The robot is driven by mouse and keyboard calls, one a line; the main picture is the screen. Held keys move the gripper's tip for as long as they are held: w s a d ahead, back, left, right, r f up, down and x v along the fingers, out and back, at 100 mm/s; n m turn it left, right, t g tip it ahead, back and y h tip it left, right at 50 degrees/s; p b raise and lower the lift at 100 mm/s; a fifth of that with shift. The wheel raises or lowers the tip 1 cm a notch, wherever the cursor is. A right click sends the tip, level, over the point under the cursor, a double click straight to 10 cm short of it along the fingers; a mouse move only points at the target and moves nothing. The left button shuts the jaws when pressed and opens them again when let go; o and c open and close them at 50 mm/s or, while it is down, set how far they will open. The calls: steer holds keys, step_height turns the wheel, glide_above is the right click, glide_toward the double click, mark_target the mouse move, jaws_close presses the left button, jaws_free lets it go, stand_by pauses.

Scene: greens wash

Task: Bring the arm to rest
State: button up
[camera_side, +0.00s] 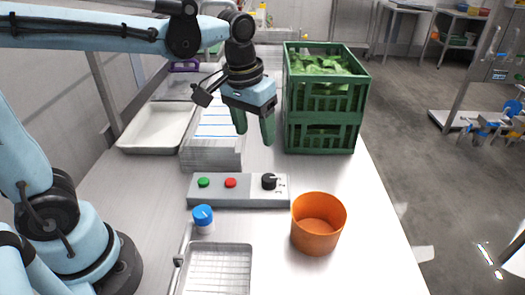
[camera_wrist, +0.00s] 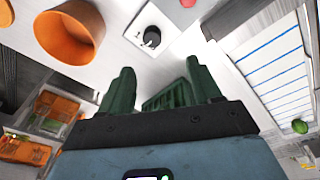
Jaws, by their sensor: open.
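My gripper (camera_side: 254,128) hangs from my light blue arm above the table, with its two green fingers apart and nothing between them. It is behind the control box and left of the green crate (camera_side: 322,133). In the wrist view my gripper (camera_wrist: 160,84) shows the same open fingers, with a part of the green crate visible between and beyond them. The crate holds leafy greens (camera_side: 320,65).
A control box (camera_side: 250,193) with green and red buttons and a black knob lies in front. An orange pot (camera_side: 318,222), a blue-capped bottle (camera_side: 203,218) and a wire-rack tray (camera_side: 217,268) stand nearer. A white tray (camera_side: 140,140) and a blue-striped stack (camera_side: 212,157) lie left.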

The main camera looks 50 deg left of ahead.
steer(key=s+a+f+m+t, duration=0.1)
steer(key=s+a+f+t, duration=0.1)
steer(key=s+a+t, duration=0.2)
steer(key=shift+s+f+m+t, duration=0.35)
steer(key=shift+s+t, duration=0.35)
steer(key=shift+s, duration=0.75)
